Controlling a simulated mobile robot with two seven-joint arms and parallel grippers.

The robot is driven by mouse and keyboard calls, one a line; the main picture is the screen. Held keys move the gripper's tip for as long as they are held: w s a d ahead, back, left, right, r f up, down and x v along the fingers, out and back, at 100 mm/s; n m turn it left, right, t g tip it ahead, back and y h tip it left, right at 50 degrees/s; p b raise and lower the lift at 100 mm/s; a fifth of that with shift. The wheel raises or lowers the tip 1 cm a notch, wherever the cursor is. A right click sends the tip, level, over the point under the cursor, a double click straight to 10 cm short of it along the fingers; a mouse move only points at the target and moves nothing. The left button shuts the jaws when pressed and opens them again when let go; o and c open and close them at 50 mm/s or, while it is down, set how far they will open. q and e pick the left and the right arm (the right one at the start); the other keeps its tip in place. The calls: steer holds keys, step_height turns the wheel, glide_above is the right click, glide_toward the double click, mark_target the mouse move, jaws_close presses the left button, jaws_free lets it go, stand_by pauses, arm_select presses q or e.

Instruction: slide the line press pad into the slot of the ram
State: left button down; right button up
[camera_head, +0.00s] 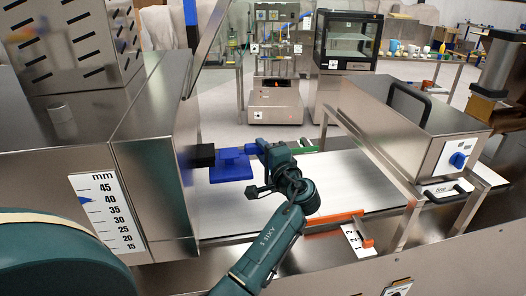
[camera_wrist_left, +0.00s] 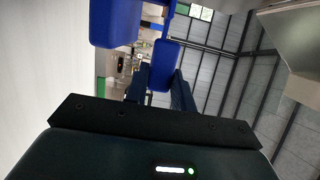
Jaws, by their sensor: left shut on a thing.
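The blue line press pad (camera_head: 231,168) is a flat plate with a raised block and a handle to the right. My left gripper (camera_head: 266,152) is shut on the handle and holds the pad level above the pale belt. In the left wrist view, the blue handle (camera_wrist_left: 165,66) is between the two fingers (camera_wrist_left: 160,92), and the larger blue part of the pad (camera_wrist_left: 115,22) is beyond. A black block (camera_head: 201,156) juts from the steel machine, directly left of the pad. I cannot tell whether they touch. No slot is clearly visible. My right gripper is not in view.
The steel machine (camera_head: 150,150) with a mm scale (camera_head: 106,212) stands at left. A steel housing (camera_head: 415,125) with a blue knob stands over the belt (camera_head: 345,180) at right. An orange bar (camera_head: 335,221) lies along the near belt edge, a green bar (camera_head: 304,150) at the far edge.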

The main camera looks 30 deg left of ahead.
mark_target(247, 151)
arm_select(q)
steer(key=shift+s+a, duration=0.1)
steer(key=shift+s, duration=0.05)
steer(key=shift+s+a+p, duration=0.85)
steer(key=shift+s+a, duration=0.3)
steer(key=shift+a, duration=0.05)
steer(key=shift+s+a, duration=0.1)
steer(key=shift+s+a, duration=0.2)
steer(key=shift+a, duration=0.05)
stand_by(1.2)
steer(key=shift+s+a, duration=0.15)
steer(key=shift+f, duration=0.1)
stand_by(0.4)
steer(key=shift+s+a+p, duration=0.25)
steer(key=shift+p, duration=0.05)
stand_by(0.6)
